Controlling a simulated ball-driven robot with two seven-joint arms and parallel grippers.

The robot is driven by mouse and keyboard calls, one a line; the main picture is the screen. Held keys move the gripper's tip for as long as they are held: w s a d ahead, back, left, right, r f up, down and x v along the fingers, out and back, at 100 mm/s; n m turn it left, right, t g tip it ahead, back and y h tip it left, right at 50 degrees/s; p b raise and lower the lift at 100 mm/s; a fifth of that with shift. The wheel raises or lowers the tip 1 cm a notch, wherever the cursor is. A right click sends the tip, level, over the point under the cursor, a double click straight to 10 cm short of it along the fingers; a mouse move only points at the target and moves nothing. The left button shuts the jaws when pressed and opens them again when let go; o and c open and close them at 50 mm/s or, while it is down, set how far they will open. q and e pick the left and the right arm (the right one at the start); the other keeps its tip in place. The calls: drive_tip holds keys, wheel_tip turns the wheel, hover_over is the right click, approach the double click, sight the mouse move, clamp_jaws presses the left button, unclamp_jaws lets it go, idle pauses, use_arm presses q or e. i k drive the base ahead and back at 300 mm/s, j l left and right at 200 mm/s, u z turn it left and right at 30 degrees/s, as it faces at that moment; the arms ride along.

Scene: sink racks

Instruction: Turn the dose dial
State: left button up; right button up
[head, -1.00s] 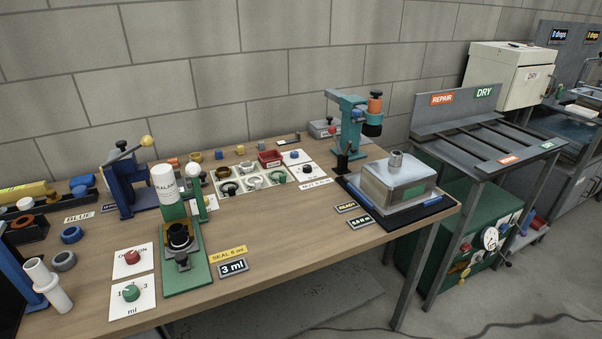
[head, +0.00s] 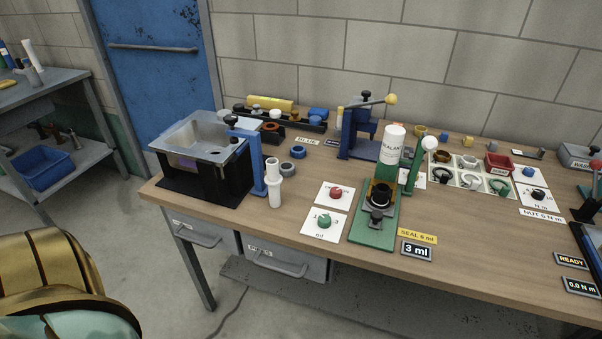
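The dose dial is a green knob (head: 324,221) on a white card (head: 333,231) marked "ml", near the front edge of the bench. A red knob (head: 336,193) sits on another white card just behind it. To the right stands the green sealant dispenser (head: 372,228) with a white sealant bottle (head: 391,144). A display (head: 416,250) in front of it reads "3 ml", and a yellow label (head: 417,236) reads "SEAL 6 ml". Neither gripper shows. A gold and teal rounded part at the bottom left looks like part of my own arm.
A black-sided basin (head: 205,160) stands at the bench's left end, with white pipe fittings (head: 274,185) beside it. A blue lever press (head: 357,135) and a parts tray (head: 467,185) stand farther back. Bare bench top lies left of the dial cards.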

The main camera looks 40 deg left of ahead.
sight(325, 220)
drive_tip(key=u, duration=1.05)
